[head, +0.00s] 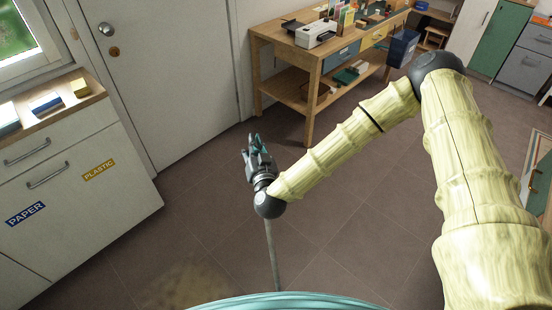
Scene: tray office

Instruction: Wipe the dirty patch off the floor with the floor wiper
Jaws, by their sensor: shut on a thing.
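The dirty patch (187,284) is a brownish smear on the floor tiles at the bottom left of the head view. The lower part of it runs toward the frame's bottom edge. My gripper (255,143) is dark with teal finger pads and is up and to the right of the patch. It is shut on the floor wiper, whose thin grey pole (271,255) shows below my wrist and runs down to the bottom. The wiper's head is hidden, so I cannot tell whether it touches the floor.
A white cabinet with a PAPER label (25,214) and a PLASTIC label (99,170) stands at the left. A closed door (165,75) is behind it. A wooden table (282,42) with a printer (317,34) stands at the back. The floor between is clear.

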